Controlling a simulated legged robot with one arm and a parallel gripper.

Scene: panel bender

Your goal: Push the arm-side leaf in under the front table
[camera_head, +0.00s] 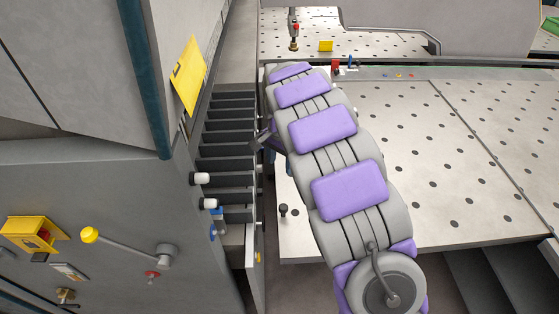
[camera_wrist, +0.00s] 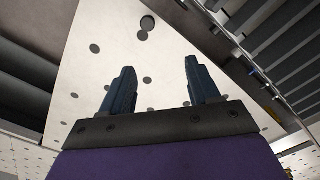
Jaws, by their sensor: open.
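The front table (camera_head: 455,160) is a pale perforated top at the right of the head view. A pale strip with a small black knob (camera_head: 283,210) shows left of my arm, at the table's left side. I cannot tell whether this strip is the arm-side leaf or part of the top, as my arm covers the join. My gripper (camera_wrist: 159,68) is open and empty in the wrist view, its two dark blue fingers in front of a pale perforated plate (camera_wrist: 105,25). Contact cannot be judged. In the head view my arm mostly hides the gripper.
A grey machine cabinet (camera_head: 85,190) with a yellow-knobbed lever (camera_head: 125,245) stands at the left. Dark slats (camera_head: 228,135) fill the narrow gap between cabinet and table. A further perforated table (camera_head: 380,42) lies at the back. The table's right part is clear.

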